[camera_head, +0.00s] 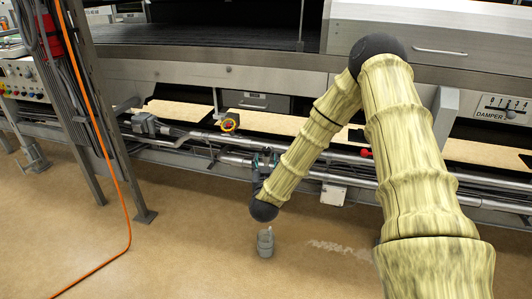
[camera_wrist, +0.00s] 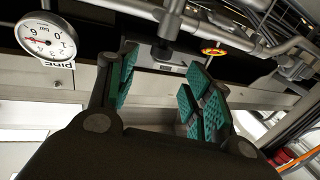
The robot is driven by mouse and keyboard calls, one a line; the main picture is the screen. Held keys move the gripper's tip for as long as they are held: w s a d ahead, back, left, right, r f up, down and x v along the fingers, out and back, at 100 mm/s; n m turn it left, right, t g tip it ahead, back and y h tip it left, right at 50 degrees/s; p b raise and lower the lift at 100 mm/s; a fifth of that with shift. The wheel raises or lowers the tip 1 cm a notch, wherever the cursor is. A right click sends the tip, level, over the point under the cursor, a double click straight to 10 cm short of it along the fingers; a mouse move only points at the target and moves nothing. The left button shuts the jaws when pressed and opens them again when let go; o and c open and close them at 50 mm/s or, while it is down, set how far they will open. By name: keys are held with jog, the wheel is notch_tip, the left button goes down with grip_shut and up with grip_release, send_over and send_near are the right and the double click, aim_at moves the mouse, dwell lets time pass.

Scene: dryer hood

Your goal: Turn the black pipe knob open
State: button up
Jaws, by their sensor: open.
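My gripper (camera_wrist: 164,85) is open and empty in the wrist view, its green-padded fingers apart. A dark knob-like piece (camera_wrist: 163,48) on a grey pipe shows beyond the gap between the fingers, apart from them. I take it for the black pipe knob, but its shape is hard to read. In the head view my gripper (camera_head: 264,163) is at the pipes below the machine, partly hidden by my arm. I cannot make out the black knob there.
A pressure gauge (camera_wrist: 46,38) is at the left. An orange cable (camera_head: 108,160) hangs by a frame post.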

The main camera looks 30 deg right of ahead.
aim_at(266, 152)
jog(key=b+x, duration=0.1)
jog(key=x, duration=0.8)
